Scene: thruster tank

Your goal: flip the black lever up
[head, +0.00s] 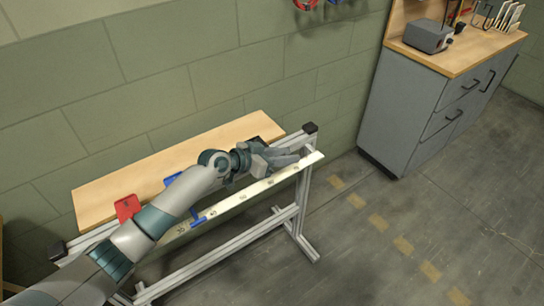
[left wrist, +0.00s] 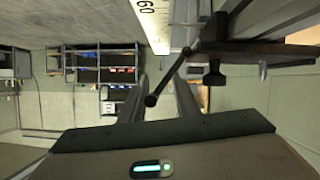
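The black lever (left wrist: 172,76) shows in the left wrist view as a thin dark rod with a round knob at its lower left end. It slants down from a dark mount at the upper right. My left gripper (left wrist: 158,98) is open, with one finger on each side of the knob in the picture; I cannot tell whether either finger touches it. In the head view my left gripper (head: 290,157) is at the right end of the bench, beside a black block (head: 266,138), and hides the lever. My right gripper is not in view.
A wooden board (head: 105,190) on a metal frame carries a red block (head: 127,207) and a blue block (head: 172,179). A blue lever (head: 198,221) hangs at the pale numbered strip (head: 230,203). A grey cabinet (head: 410,105) stands at right. The floor between is clear.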

